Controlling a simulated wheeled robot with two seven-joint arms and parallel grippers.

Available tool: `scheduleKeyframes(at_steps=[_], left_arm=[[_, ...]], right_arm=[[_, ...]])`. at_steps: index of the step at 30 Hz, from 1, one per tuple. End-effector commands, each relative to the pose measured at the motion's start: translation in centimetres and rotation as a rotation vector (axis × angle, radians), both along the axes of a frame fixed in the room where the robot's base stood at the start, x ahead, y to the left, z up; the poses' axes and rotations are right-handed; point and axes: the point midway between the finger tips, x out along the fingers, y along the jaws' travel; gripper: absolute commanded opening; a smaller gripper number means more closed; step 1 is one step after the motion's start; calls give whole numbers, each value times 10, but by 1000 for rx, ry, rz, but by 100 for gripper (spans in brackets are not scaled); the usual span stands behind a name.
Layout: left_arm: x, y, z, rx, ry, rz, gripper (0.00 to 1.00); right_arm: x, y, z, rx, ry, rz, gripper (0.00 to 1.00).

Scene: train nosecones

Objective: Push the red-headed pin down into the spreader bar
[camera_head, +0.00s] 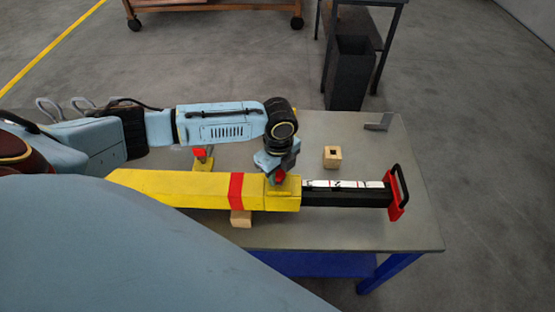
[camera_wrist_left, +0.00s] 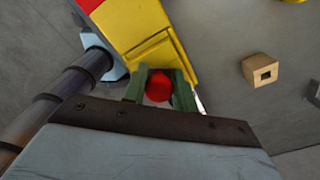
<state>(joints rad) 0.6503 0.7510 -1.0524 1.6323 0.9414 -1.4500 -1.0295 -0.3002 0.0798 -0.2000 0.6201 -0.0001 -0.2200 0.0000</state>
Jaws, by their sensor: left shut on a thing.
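The yellow spreader bar (camera_head: 205,187) lies along the table with a red band near its right end. A black inner bar (camera_head: 350,197) extends from that end to a red end plate with a black handle. My left gripper (camera_head: 280,176) is above the bar's right end, pointing down. In the left wrist view, its green fingers (camera_wrist_left: 160,88) are shut on the red-headed pin (camera_wrist_left: 159,86), whose round red head shows between them. The pin's shank and its hole are hidden, so I cannot tell how deep it sits. My right gripper is not in view.
A wooden block with a square hole (camera_head: 332,157) stands behind the bar. Another wooden block (camera_head: 240,218) is under the bar's front side. A red-topped yellow piece (camera_head: 201,157) is behind the bar. A metal bracket (camera_head: 379,122) lies at the table's back right corner.

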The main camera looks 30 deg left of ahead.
Motion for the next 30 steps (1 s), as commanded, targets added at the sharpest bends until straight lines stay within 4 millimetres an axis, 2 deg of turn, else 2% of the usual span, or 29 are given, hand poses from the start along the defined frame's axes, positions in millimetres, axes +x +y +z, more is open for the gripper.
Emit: scheduleKeyframes(at_steps=[4, 5, 9, 11, 19, 22, 26, 30], left_arm=[[0, 0, 0, 0, 0, 0, 0], [0, 0, 0, 0, 0, 0, 29], [0, 0, 0, 0, 0, 0, 47], [0, 0, 0, 0, 0, 0, 53], [0, 0, 1, 0, -1, 0, 53], [1, 0, 8, -1, -3, 1, 53], [2, 0, 29, -1, -5, -2, 53], [3, 0, 62, 0, -6, -1, 53]], right_arm=[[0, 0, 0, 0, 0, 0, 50], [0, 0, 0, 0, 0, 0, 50], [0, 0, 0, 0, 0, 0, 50], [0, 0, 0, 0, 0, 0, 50], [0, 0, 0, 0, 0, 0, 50], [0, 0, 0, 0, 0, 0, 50], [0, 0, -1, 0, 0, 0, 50], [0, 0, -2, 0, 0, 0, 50]])
